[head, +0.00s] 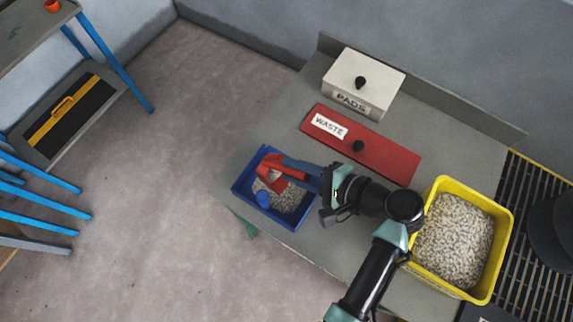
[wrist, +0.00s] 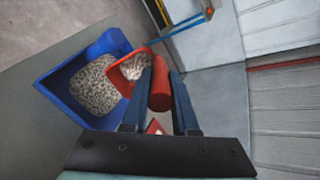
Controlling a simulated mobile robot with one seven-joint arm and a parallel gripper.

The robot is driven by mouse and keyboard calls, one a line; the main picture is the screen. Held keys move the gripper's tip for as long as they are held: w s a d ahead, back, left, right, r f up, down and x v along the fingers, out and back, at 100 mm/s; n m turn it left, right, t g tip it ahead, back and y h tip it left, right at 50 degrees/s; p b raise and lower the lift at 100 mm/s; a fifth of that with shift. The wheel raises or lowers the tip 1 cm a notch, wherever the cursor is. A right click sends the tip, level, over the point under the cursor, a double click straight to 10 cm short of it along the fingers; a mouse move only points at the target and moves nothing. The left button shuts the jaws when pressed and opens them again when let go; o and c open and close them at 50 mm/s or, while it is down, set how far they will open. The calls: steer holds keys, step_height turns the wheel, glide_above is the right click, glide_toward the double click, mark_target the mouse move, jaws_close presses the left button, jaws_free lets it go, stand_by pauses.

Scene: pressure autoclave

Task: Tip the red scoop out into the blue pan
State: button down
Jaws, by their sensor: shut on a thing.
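The red scoop (head: 271,166) is over the blue pan (head: 262,212), its handle between the fingers of my gripper (head: 305,173). In the wrist view my gripper (wrist: 159,80) is shut on the scoop's red handle (wrist: 160,95). The scoop's bowl (wrist: 125,75) overlaps the right side of the blue pan (wrist: 62,107) in that view, and pale speckled grains show in the bowl. A layer of the same grains (wrist: 98,85) lies in the pan. A small blue round piece (head: 263,198) shows at the pan's left side. The exact gap between scoop and pan cannot be told.
A yellow tub (head: 431,205) full of grains stands on the grey bench at right. A red lid marked WASTE (head: 375,147) and a white box marked PADS (head: 352,95) lie behind. The pan sits near the bench's left edge, with open floor beyond.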

steer(key=s+d+t+y+b, duration=0.1)
steer(key=b, duration=0.1)
steer(key=s+d+f+t+y+b, duration=0.1)
steer(key=y+b, duration=0.1)
steer(key=shift+d+f, duration=0.15)
steer(key=shift+d, duration=0.2)
steer(key=shift+b, duration=0.3)
stand_by(0.4)
steer(key=r+p, duration=0.1)
steer(key=p, duration=0.1)
steer(key=r+p, duration=0.1)
steer(key=shift+w+a+r+h+p, duration=0.1)
steer(key=shift+w+a+h+p, duration=0.1)
steer(key=shift+a+h+p, duration=0.15)
steer(key=p, duration=0.1)
steer(key=r+p, duration=0.1)
steer(key=shift+w+a+g+h+p, duration=0.2)
steer(key=shift+a+g+h+p, duration=0.05)
steer(key=shift+g+h+p, duration=0.15)
steer(key=shift+w+a+r+h+p, duration=0.15)
steer(key=shift+h+p, duration=0.1)
steer(key=shift+p, duration=0.4)
